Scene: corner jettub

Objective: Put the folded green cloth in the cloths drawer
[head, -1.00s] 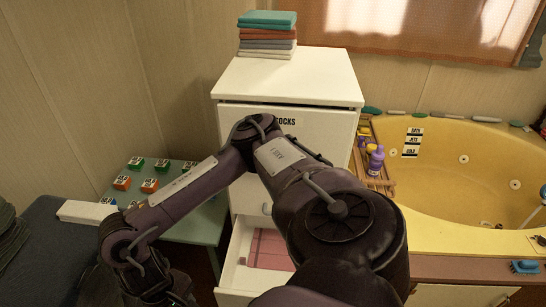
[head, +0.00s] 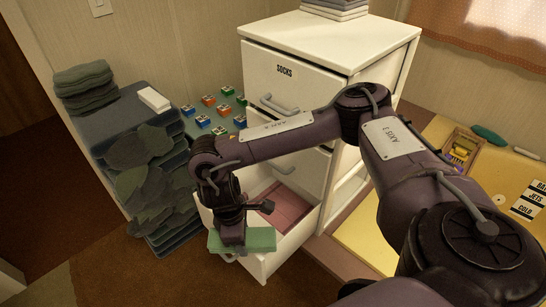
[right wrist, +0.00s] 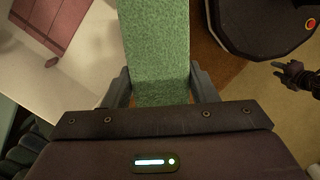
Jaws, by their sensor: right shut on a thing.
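The folded green cloth (head: 243,240) is held in my right gripper (head: 236,236), at the front edge of the open bottom drawer (head: 268,262). In the right wrist view the green cloth (right wrist: 155,45) lies between the two fingers (right wrist: 160,88). The open drawer (right wrist: 75,75) shows at the left there, with a folded pink cloth (right wrist: 60,22) in it. In the head view the pink cloth (head: 287,208) lies in the drawer, partly behind my arm. Any label on this drawer is hidden. My left gripper (right wrist: 290,68) seems to show small at the right wrist view's edge, its jaws unclear.
The white cabinet (head: 330,42) has a shut drawer labelled SOCKS (head: 290,75) above. A dark rack of grey-green cloths (head: 145,170) stands left. Small coloured boxes (head: 210,100) sit on a low table behind. The yellow tub (head: 450,140) is at right. Brown floor is clear in front.

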